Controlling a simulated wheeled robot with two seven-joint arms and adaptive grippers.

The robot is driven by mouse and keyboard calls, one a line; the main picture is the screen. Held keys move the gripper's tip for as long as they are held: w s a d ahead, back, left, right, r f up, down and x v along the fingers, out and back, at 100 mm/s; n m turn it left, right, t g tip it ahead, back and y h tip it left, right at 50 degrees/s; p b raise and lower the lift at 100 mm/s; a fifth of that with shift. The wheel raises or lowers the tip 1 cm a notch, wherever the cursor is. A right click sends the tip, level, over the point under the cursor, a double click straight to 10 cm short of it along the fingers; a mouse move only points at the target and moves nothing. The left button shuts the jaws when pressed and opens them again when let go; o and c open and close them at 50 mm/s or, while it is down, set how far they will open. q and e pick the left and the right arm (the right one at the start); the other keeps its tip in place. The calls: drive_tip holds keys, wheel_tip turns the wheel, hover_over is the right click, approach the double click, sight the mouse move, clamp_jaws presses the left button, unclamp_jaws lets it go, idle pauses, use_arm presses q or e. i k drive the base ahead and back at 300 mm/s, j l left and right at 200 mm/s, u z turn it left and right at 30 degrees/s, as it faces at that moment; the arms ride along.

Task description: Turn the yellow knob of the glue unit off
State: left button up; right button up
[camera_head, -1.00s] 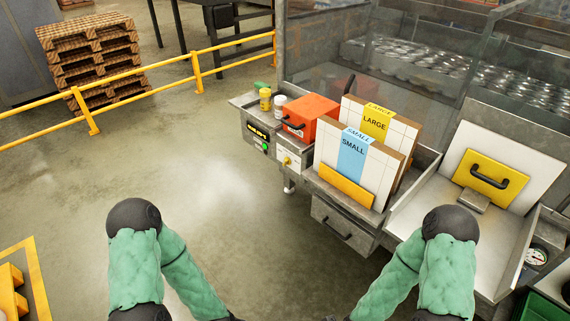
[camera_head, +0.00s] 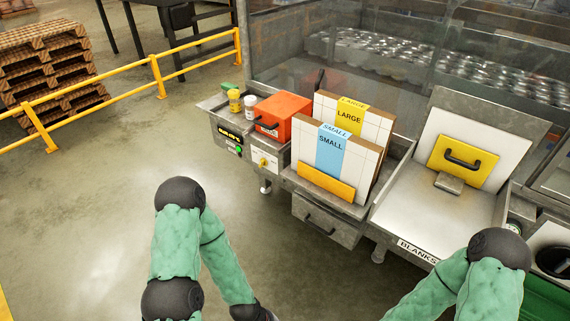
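The glue unit (camera_head: 262,149) is a grey metal box at the left end of the workstation, below an orange-red box. Its small yellow knob (camera_head: 263,162) sits on a pale plate on the front face; its exact turn is too small to tell. Left of it are a lit display (camera_head: 230,134) and a green light (camera_head: 238,149). My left arm comes up in front and left of the unit, apart from it, its forearm pointing down to the bottom edge. My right arm is at the lower right.
An orange-red box (camera_head: 285,112) with a black handle stands on the unit, beside small jars (camera_head: 250,105). SMALL and LARGE blank stacks (camera_head: 331,155) stand to the right. A drawer (camera_head: 325,220) is below them. The floor left of the unit is clear up to a yellow rail (camera_head: 157,77).

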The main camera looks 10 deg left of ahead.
sight(262, 162)
drive_tip(key=i+j+z, duration=0.2)
drive_tip(key=j+z, duration=0.2)
drive_tip(key=j, duration=0.65)
drive_tip(key=j+z, duration=0.45)
drive_tip(key=j, duration=0.6)
drive_tip(key=i, duration=0.05)
